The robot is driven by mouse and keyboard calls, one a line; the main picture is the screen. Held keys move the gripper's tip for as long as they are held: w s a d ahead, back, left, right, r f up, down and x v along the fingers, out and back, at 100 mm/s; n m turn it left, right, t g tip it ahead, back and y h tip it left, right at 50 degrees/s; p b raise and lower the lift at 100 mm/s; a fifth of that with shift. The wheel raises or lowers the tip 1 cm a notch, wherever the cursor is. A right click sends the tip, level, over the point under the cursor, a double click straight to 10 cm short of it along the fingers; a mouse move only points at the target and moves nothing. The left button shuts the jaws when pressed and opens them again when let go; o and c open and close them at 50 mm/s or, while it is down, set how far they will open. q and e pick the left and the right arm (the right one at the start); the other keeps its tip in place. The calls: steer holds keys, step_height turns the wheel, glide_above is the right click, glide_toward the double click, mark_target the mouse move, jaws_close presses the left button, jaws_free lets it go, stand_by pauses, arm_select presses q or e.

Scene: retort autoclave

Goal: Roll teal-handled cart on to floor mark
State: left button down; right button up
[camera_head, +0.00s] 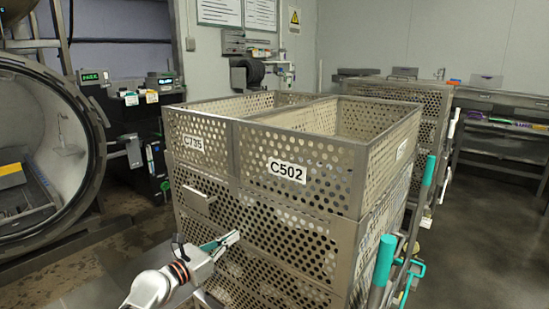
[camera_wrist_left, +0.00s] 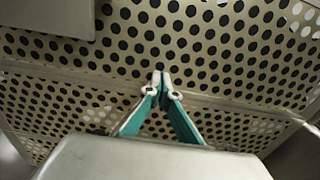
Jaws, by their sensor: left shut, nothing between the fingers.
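A cart stacked with perforated metal baskets (camera_head: 270,210) fills the middle of the head view, with labels C735 and C502 on the upper baskets. Teal upright handles (camera_head: 383,262) stand at its right side. My left gripper (camera_head: 234,237) is shut and empty, its fingertips at the perforated near side of the stack. In the left wrist view the closed fingertips (camera_wrist_left: 160,80) point at the perforated wall (camera_wrist_left: 200,45); whether they touch it I cannot tell. My right gripper is not in view. No floor mark can be made out.
The open round autoclave (camera_head: 95,150) is at the left, with a dark control cabinet (camera_head: 150,170) beyond it. Another perforated stack (camera_head: 430,105) stands behind the cart. A bench (camera_head: 510,100) lines the right wall. Open floor (camera_head: 480,230) lies to the right.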

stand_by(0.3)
